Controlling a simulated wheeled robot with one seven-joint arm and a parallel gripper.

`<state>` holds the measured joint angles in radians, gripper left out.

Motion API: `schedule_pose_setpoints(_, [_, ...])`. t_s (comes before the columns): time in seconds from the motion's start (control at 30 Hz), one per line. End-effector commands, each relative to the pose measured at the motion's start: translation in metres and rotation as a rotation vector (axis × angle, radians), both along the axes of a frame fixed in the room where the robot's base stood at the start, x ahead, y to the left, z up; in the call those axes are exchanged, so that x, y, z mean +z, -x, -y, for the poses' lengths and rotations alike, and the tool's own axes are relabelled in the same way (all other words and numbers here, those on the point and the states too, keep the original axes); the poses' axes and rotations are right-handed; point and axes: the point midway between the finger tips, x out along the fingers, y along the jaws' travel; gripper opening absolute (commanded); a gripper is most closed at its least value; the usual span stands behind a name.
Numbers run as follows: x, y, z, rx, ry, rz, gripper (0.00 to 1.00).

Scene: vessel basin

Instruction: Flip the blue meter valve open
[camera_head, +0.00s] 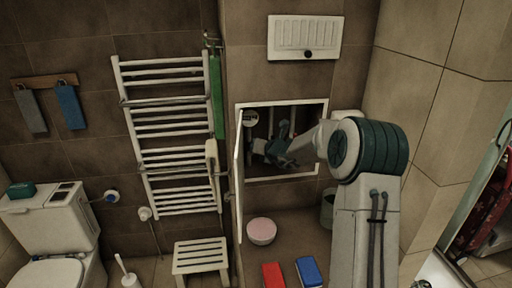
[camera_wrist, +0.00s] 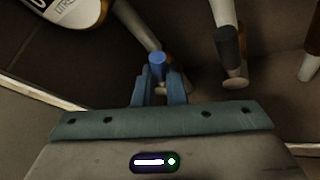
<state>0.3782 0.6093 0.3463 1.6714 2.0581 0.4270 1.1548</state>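The blue meter valve (camera_wrist: 157,66) shows as a small blue handle end at the top centre of the wrist view, on a grey pipe. My gripper (camera_wrist: 159,82) is there with its two blue-grey fingers close together, one on each side of the blue handle. The fingers look shut on it, with no clear gap. A round white meter (camera_wrist: 75,10) with dark lettering is partly cut off at the top left. In the head view my gripper (camera_head: 277,152) reaches into the wall recess (camera_head: 281,179); the blue valve cannot be made out there.
A dark-handled pipe stub (camera_wrist: 230,50) stands right of my fingers, with another pipe (camera_wrist: 313,45) at the right edge. The recess's white door (camera_head: 239,185) stands open on the left. A pink-topped bowl (camera_head: 261,231) sits below the recess.

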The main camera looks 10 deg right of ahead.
Motion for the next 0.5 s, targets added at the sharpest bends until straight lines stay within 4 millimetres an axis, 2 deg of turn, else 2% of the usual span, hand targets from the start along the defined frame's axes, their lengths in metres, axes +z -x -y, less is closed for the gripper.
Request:
schedule_pose_setpoints(0.23, [-0.0013, 0.0001, -0.0023, 0.003, 0.028, 0.001, 0.00])
schedule_pose_setpoints(0.5, [0.0010, 0.0003, -0.0086, 0.002, 0.219, 0.001, 0.00])
